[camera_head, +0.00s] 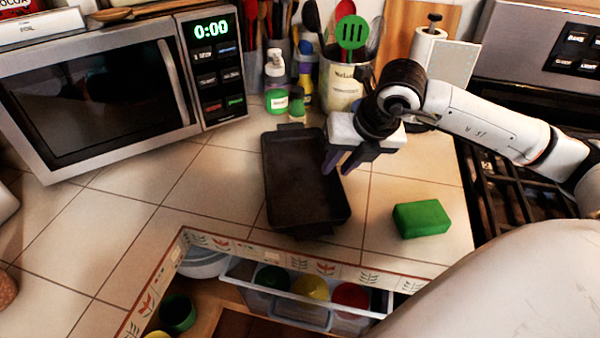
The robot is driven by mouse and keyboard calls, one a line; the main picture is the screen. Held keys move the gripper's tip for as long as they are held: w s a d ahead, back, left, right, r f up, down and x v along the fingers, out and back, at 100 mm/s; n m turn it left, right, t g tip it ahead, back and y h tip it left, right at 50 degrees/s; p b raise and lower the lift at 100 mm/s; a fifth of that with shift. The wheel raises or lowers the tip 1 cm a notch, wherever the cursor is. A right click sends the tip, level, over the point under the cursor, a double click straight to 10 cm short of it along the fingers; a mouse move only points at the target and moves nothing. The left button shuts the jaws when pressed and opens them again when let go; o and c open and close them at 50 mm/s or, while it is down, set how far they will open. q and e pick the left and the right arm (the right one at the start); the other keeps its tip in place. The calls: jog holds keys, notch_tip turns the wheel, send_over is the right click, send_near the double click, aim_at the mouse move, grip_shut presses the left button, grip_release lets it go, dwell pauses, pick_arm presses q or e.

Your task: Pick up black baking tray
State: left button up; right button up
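The black baking tray (297,185) lies flat on the tiled counter, its long side running away from me. My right gripper (337,170) is over the tray's right edge, its dark fingers pointing down and apart. I see no part of the tray clearly lifted. Whether the fingers touch the tray's rim or stay just above it, I cannot tell. My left gripper is not in view.
A microwave (110,90) stands at the left. Soap bottle (276,85) and utensil crock (343,85) stand behind the tray. A green block (421,219) lies to its right, near the stove (500,190). An open drawer (300,285) holds colored cups below the counter edge. Counter left of the tray is clear.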

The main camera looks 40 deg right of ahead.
grip_shut()
jog(key=shift+r, duration=0.1)
dwell(1.3)
